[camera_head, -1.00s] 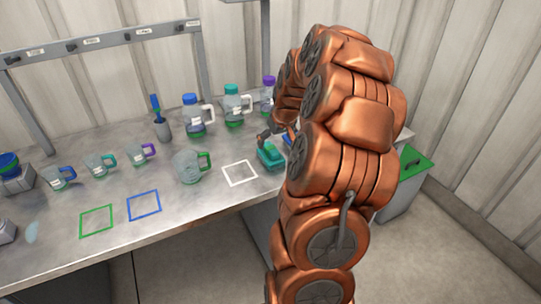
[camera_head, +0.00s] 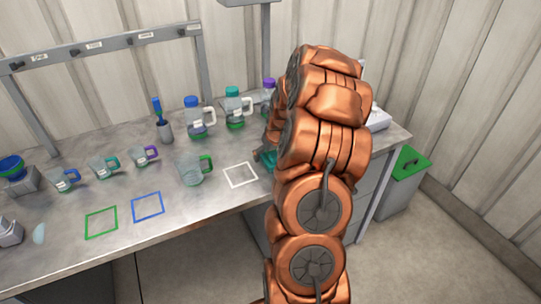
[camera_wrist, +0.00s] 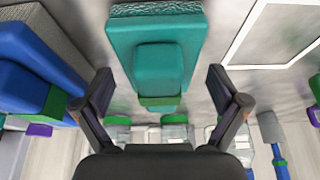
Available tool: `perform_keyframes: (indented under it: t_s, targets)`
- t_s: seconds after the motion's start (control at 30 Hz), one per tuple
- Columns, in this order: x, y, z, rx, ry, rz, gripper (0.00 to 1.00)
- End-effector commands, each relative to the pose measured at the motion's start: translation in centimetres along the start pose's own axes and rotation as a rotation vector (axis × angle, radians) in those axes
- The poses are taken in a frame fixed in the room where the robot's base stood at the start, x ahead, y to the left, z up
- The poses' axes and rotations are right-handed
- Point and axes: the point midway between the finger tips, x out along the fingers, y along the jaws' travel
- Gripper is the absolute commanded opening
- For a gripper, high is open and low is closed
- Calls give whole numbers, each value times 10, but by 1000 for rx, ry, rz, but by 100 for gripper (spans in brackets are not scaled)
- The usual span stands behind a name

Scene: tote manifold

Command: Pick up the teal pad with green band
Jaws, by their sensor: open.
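The teal pad with green band shows large in the wrist view (camera_wrist: 155,30), with a raised teal block and a green band (camera_wrist: 162,100) at its near end. My gripper (camera_wrist: 160,82) is open, one finger on each side of the block and band. I see gaps on both sides; contact is not visible. In the head view only a small piece of the teal pad (camera_head: 268,166) shows, right of the white square outline; my arm hides the rest.
A blue pad with a green band (camera_wrist: 28,70) lies close left of my gripper in the wrist view. The white square outline (camera_head: 240,175) is empty. A green-handled mug (camera_head: 190,171) and several bottles and mugs stand further left and back.

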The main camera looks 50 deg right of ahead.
Motion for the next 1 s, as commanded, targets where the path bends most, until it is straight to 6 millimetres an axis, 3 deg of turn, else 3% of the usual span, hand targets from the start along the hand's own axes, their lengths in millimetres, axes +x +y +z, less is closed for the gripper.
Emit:
perform_keyframes:
  t_s: [0.3, 0.9, 1.0]
  targets:
    - [4, 0, -1, -1, 3, 1, 97]
    - [4, 0, -1, -1, 3, 1, 34]
    - [4, 0, -1, -1, 3, 1, 28]
